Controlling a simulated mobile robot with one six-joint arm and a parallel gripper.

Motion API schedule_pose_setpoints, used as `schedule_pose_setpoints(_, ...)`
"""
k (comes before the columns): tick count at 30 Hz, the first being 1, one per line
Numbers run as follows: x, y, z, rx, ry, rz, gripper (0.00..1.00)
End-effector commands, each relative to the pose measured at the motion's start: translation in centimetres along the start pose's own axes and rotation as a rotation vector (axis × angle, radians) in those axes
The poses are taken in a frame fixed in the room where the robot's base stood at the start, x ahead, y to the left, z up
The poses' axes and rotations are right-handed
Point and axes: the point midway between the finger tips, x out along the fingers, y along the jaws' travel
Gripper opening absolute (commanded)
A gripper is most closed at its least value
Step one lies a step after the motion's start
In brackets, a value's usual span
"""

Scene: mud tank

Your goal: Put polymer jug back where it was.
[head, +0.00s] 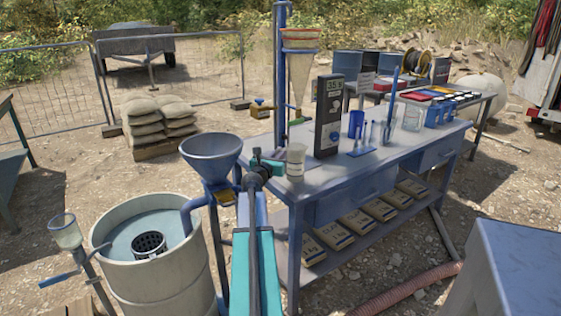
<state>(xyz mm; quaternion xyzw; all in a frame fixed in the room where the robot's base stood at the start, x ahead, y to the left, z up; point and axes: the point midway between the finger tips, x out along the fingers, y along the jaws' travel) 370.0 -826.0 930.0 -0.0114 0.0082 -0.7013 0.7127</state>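My gripper (274,166) is at the front left corner of the blue workbench (325,178), seen from behind along my teal arm. A small whitish, jug-like vessel with a darker band (296,160) is just to the right of the gripper, at the bench's near edge. I cannot tell whether the fingers touch or hold it, or whether it rests on the bench. A second pale, clear-topped vessel (65,233) sits on a stand at the far left, beside the tank. No label shows which one is the polymer jug.
A round mud tank (150,260) and a blue funnel (211,155) stand left of my arm. On the bench are a dark meter (329,115), a tall funnel stand (281,75), blue cups and glassware. Sacks (340,234) fill the lower shelf. Open ground lies behind.

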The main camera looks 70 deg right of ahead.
Motion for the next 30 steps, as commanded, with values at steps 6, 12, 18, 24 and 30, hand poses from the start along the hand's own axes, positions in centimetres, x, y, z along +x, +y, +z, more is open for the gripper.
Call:
schedule_pose_setpoints(6,0.7,0.2,-1.6,-0.002,0.001,0.000,0.00)
schedule_pose_setpoints(12,0.7,0.2,-3.4,-0.002,0.000,0.000,0.00)
schedule_pose_setpoints(18,0.6,0.2,-3.5,-0.001,-0.001,0.000,0.00)
schedule_pose_setpoints(24,0.6,0.3,-3.7,-0.001,-0.001,0.000,0.00)
schedule_pose_setpoints(30,0.6,0.3,-3.8,0.000,0.000,0.000,0.26)
